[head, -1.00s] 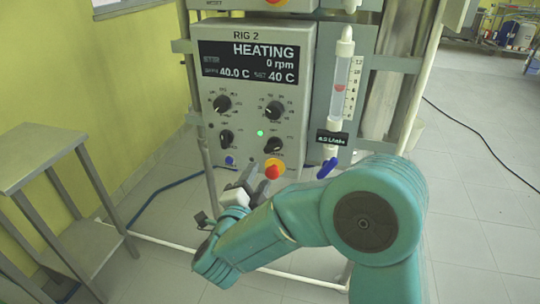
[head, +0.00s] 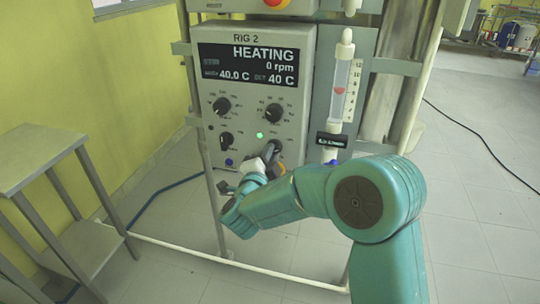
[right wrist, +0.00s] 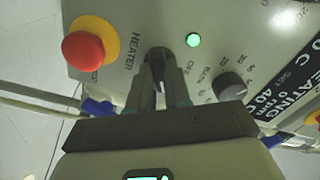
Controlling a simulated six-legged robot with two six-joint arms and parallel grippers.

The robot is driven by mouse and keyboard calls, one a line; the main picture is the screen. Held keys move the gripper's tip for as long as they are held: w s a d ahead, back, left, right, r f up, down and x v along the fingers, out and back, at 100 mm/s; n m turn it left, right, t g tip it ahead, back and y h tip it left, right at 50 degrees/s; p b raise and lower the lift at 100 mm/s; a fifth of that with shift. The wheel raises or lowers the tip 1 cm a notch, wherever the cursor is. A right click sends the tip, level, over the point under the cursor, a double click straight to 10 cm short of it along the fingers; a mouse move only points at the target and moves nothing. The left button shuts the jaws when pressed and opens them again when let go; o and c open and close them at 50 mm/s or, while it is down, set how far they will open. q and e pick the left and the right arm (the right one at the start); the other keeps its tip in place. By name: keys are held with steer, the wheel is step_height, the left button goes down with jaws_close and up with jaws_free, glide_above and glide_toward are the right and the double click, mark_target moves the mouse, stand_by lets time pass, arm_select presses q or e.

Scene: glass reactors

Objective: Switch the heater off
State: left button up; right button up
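The Rig 2 control box (head: 290,100) stands ahead; its display (head: 248,63) reads HEATING, 0 rpm, 40 C. A green lamp (head: 259,135) is lit, and it also shows in the right wrist view (right wrist: 193,40). The dark heater knob (right wrist: 157,56), beside the HEATER label, is partly hidden by my right gripper (right wrist: 162,76). That gripper's two fingers are at the knob with a narrow gap between them; I cannot tell whether they press on it. In the head view the right gripper (head: 271,156) covers the lower right knob. My left gripper is not in view.
A red button on a yellow base (right wrist: 84,49) sits close beside the heater knob. Other knobs (head: 222,106) are on the same panel. A glass tube (head: 342,80) stands right of the box. A metal side table (head: 40,150) is at the left.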

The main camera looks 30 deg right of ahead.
jaws_close()
steer(key=shift+f+n+p, duration=0.1)
steer(key=shift+n+p, duration=2.45)
steer(key=shift+n, duration=3.55)
steer(key=o, duration=0.7)
jaws_free()
